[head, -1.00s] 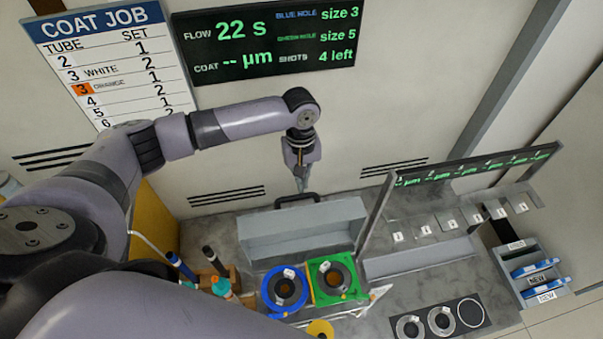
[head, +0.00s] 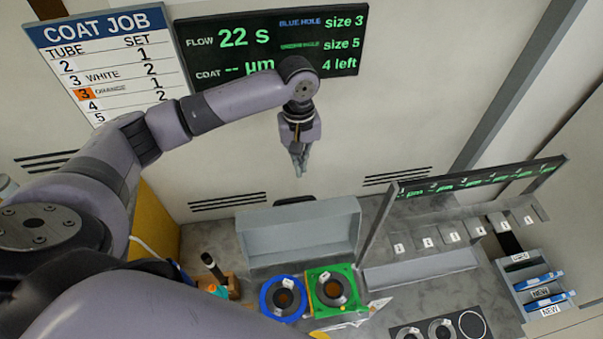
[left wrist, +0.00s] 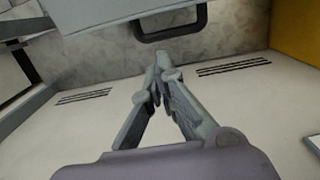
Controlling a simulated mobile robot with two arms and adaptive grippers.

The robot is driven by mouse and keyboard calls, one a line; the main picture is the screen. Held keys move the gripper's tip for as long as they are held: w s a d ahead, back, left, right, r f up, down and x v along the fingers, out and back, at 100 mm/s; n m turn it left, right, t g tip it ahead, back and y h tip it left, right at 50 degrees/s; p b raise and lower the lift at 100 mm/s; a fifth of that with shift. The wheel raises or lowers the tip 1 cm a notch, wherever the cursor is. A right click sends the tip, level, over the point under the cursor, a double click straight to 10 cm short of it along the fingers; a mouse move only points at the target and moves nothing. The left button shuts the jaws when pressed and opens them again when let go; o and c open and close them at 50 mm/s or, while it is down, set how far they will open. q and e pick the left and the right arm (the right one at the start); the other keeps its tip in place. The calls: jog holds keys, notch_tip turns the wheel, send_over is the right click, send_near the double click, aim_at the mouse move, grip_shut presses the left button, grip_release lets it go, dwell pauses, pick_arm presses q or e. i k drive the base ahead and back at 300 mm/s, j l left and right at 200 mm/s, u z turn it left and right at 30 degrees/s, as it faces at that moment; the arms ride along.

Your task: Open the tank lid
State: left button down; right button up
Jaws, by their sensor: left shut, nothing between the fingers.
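A grey, box-like tank part (head: 262,244) stands at the back of the bench against the wall. A black handle (head: 294,200) sits at its far upper edge. The handle also shows in the left wrist view (left wrist: 172,37), fixed to a grey panel (left wrist: 112,12). I cannot tell clearly how far the lid is raised. My left gripper (head: 300,170) points down above the handle, apart from it, with the wall behind. Its fingertips meet in the left wrist view (left wrist: 160,70), shut and empty, short of the handle. My right gripper is not in view.
A blue ring (head: 265,298) and a green plate (head: 315,301) with dark holes lie in front of the grey box. A slanted rack with a display (head: 480,178) stands to the right. A job board (head: 98,60) and flow screen (head: 265,45) hang behind my arm.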

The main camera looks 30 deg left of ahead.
aim_at(276, 235)
jog(key=k+l, duration=0.3)
jog(key=k, duration=0.15)
jog(key=k+l, duration=0.65)
jog(key=k, duration=0.25)
